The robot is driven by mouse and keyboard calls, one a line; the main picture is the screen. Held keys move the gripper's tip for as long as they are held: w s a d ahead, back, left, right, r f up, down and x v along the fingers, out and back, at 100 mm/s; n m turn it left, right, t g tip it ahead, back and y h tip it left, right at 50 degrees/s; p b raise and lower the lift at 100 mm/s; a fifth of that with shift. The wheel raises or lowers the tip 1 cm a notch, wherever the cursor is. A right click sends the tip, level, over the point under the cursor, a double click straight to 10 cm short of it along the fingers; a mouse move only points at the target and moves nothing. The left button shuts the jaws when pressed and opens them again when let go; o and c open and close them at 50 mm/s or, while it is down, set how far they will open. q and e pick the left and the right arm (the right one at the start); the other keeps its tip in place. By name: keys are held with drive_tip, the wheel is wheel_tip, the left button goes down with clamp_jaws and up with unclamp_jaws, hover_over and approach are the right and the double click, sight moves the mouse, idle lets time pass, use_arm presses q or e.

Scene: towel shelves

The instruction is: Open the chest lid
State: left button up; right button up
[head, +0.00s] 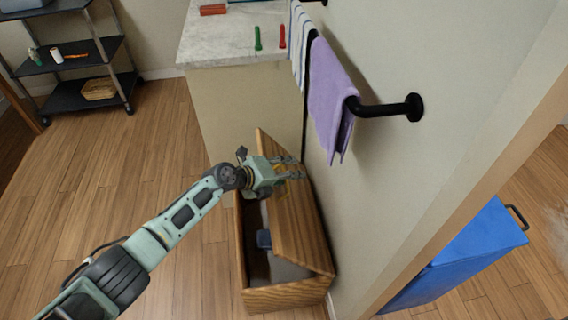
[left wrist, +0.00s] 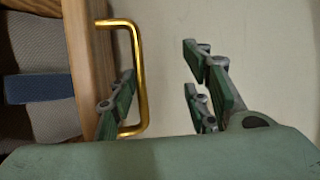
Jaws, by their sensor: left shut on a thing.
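The wooden chest (head: 285,297) stands on the floor against the wall. Its lid (head: 293,230) is raised and tilted toward the wall, so the inside shows. My left gripper (head: 295,167) is at the lid's far part. In the left wrist view, the gold handle (left wrist: 138,75) is on the lid's edge (left wrist: 88,60). My right gripper is out of view.
A dark blue item (head: 264,240) lies inside the chest. A purple towel (head: 330,95) hangs from a black wall bar (head: 385,108) above. A marble-topped counter (head: 225,45) stands behind the chest.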

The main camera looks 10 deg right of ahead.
use_arm(q)
wheel_tip(320, 180, up, 7)
drive_tip(key=s+a+p, duration=0.1)
drive_tip(key=s+p, duration=0.1)
drive_tip(key=p, duration=0.3)
drive_tip(key=shift+s+a+f, duration=0.15)
drive_tip(key=shift+a+f, duration=0.05)
drive_tip(key=shift+a, duration=0.05)
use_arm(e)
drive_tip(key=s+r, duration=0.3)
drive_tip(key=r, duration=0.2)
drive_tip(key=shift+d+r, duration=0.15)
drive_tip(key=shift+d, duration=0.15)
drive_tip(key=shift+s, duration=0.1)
use_arm(q)
drive_tip(key=shift+f+p, duration=0.1)
drive_tip(key=shift+p, duration=0.3)
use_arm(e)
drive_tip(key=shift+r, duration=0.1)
use_arm(q)
drive_tip(key=shift+a, duration=0.1)
